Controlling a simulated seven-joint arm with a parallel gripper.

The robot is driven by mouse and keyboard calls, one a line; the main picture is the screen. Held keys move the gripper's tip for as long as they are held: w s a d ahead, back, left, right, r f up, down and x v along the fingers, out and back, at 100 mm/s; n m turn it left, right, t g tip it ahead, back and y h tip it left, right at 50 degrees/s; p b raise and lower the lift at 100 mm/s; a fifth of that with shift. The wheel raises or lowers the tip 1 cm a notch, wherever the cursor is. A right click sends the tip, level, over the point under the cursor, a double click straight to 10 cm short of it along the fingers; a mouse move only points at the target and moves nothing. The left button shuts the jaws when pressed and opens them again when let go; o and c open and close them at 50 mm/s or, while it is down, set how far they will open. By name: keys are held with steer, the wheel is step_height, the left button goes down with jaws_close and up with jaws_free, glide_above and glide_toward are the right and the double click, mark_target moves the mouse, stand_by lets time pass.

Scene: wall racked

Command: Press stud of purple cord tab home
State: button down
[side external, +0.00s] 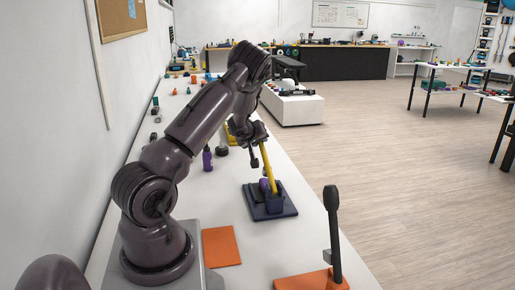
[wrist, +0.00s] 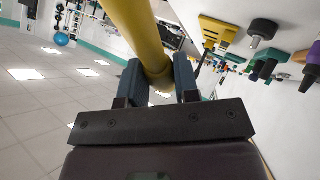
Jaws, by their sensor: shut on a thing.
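My gripper (side external: 262,144) is shut on the upper part of a yellow lever (side external: 268,170). In the wrist view the lever (wrist: 145,35) passes between the two fingers of my gripper (wrist: 158,78). The lever leans slightly and runs down to a dark blue press (side external: 274,205) on a dark blue base plate (side external: 287,208). A small purple piece (side external: 263,185) shows beside the lever at the press, likely the cord tab. Its stud is too small to make out.
An orange mat (side external: 221,247) lies on the white bench near my base. A black upright post (side external: 332,230) on an orange base stands at the front right. A purple bottle (side external: 207,159) and several small objects stand farther back along the wall.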

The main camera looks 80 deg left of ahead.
steer(key=shift+d+r+m+t+y, duration=0.1)
steer(key=shift+d+r+m+y, duration=0.05)
steer(key=shift+d+r+y, duration=0.4)
steer(key=shift+d+r+m+t+y, duration=0.1)
steer(key=shift+d+r+m+y, duration=0.2)
steer(key=shift+r, duration=0.45)
steer(key=shift+d+r+m+t+y, duration=0.1)
steer(key=shift+d+r+y, duration=0.35)
steer(key=shift+d+r, duration=0.15)
steer(key=shift+r, duration=0.1)
steer(key=c, duration=0.8)
jaws_free()
steer(key=shift+c, duration=0.2)
steer(key=v, duration=1.3)
steer(key=shift+s+a, duration=0.1)
steer(key=shift+a, duration=0.05)
